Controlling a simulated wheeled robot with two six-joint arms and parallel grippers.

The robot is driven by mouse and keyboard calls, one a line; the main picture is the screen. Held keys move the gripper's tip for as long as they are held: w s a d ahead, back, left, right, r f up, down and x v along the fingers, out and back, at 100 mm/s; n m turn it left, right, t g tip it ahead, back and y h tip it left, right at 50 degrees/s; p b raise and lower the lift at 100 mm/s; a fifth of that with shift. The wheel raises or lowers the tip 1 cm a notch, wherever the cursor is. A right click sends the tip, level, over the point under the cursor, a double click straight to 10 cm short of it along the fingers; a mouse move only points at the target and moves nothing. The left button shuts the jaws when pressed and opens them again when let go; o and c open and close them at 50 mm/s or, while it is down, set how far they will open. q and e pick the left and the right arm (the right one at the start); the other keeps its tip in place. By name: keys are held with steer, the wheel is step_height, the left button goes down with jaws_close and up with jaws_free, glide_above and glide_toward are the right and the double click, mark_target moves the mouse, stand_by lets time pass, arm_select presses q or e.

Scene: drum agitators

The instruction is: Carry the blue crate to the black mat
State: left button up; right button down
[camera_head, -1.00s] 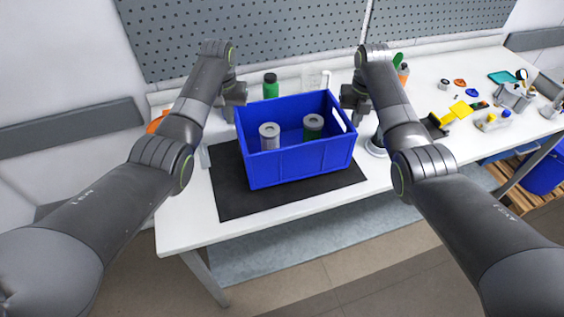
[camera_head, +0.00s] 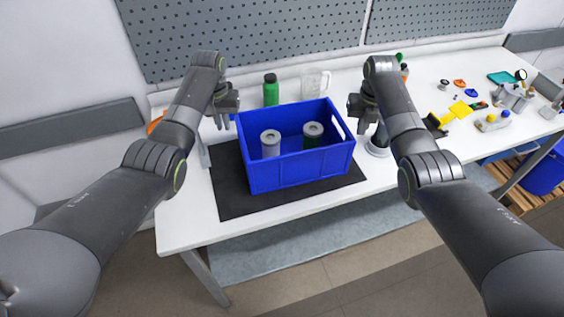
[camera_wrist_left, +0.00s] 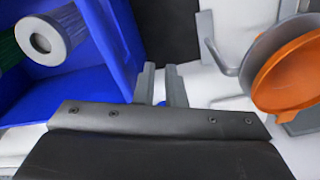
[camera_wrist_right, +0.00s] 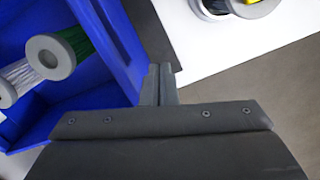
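The blue crate (camera_head: 300,167) stands on the black mat (camera_head: 230,203), which shows in front and to the left. The crate holds a grey-topped white cylinder (camera_head: 270,146) and a grey-topped green one (camera_head: 313,136). My left gripper (camera_head: 226,121) is beyond the crate's left end, apart from it. Its fingers show a narrow gap with nothing between them in the left wrist view (camera_wrist_left: 160,85). My right gripper (camera_head: 360,122) is beyond the right end. Its fingers look together and empty beside the crate wall in the right wrist view (camera_wrist_right: 160,82).
A green bottle (camera_head: 271,90) and a clear jug (camera_head: 314,84) stand behind the crate. A round grey-based item (camera_head: 377,148) is close to the right gripper. An orange round item (camera_wrist_left: 290,75) is near the left gripper. Small coloured parts lie farther right.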

arm_select(q)
steer(key=shift+o, duration=1)
steer(key=shift+a, duration=0.35)
arm_select(e)
steer(key=shift+d, duration=0.35)
steer(key=c, duration=1.7)
jaws_free()
arm_select(q)
step_height(320, 180, up, 12)
steer(key=shift+s, duration=0.4)
arm_select(e)
steer(key=r, duration=1.2)
steer(key=shift+s, duration=0.4)
arm_select(q)
steer(key=shift+f, duration=0.1)
